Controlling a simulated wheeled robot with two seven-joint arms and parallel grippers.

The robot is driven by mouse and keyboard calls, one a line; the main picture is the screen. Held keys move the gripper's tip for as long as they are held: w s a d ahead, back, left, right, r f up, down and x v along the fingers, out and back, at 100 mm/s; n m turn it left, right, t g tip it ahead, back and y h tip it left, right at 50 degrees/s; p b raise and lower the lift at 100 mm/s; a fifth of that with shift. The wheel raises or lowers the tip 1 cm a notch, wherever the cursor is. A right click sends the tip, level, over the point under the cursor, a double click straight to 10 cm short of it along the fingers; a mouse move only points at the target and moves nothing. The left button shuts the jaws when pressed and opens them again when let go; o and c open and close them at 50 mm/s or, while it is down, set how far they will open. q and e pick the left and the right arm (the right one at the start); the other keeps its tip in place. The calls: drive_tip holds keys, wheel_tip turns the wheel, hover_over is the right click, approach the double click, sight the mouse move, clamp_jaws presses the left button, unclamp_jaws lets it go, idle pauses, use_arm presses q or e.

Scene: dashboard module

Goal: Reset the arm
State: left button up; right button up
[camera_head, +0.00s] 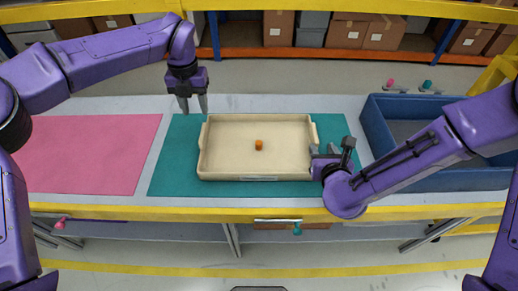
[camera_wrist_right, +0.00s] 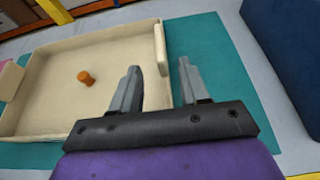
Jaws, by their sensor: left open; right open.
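My left gripper (camera_head: 192,104) hangs above the back edge of the teal mat, just left of the cream tray, with its fingers apart and nothing between them. My right gripper (camera_head: 323,150) is at the tray's right side, near its right handle; in the right wrist view (camera_wrist_right: 159,85) its fingers are apart and empty. The cream tray (camera_head: 220,165) lies on the teal mat (camera_head: 178,165). A small orange cylindrical piece (camera_head: 259,145) lies in it and shows in the right wrist view (camera_wrist_right: 85,78).
A pink mat (camera_head: 85,150) lies on the table's left. A blue bin (camera_head: 372,130) stands at the right, partly behind my right arm. Shelves with cardboard boxes (camera_head: 278,28) stand behind the table. A yellow rail (camera_head: 200,208) runs along the table's front edge.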

drive_tip(key=shift+v, duration=0.95)
